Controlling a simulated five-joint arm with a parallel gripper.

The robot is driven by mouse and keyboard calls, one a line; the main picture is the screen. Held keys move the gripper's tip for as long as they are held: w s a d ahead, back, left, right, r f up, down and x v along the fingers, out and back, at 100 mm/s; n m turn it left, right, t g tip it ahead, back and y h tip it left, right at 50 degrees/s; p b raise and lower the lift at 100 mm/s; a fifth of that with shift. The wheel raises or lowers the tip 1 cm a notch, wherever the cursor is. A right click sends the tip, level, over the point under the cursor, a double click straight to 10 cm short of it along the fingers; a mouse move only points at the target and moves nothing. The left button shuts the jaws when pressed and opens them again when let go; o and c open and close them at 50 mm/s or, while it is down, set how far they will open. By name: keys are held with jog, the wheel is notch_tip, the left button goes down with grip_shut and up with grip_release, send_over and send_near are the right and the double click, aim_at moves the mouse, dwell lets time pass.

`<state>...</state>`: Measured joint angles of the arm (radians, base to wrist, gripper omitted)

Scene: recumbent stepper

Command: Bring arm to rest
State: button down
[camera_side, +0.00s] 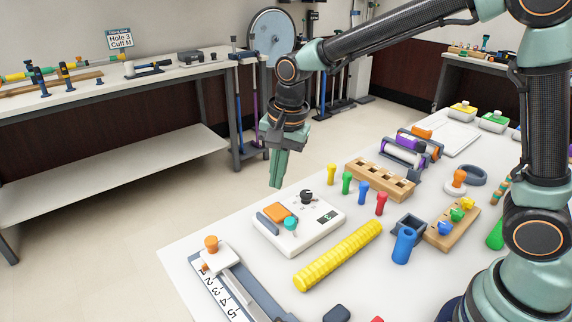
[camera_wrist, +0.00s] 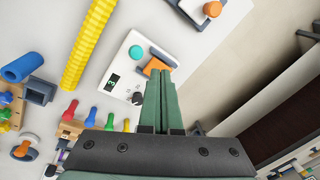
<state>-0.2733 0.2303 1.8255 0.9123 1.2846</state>
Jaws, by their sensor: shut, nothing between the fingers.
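My gripper (camera_side: 277,183) points downward over the far edge of the white table (camera_side: 185,262) in the side view, its green fingers together and empty. In the wrist view my gripper (camera_wrist: 158,82) reaches up from the bottom, and its fingertips overlap the white device with the orange block in the picture. The white device (camera_side: 317,236) has an orange block (camera_side: 278,212), a teal knob (camera_side: 290,224), a black knob (camera_side: 306,196) and a small display. The fingers appear above and apart from it.
A yellow ribbed rod (camera_side: 338,256) lies in front of the device. Several coloured pegs, including a red one (camera_side: 382,202), stand near a wooden block with holes (camera_side: 379,180). A blue cylinder (camera_side: 403,245) and a numbered slide (camera_side: 222,287) are nearer.

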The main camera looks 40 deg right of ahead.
jog(key=shift+s+a+r, duration=0.1)
jog(key=shift+a+r, duration=0.05)
jog(key=shift+a, duration=0.1)
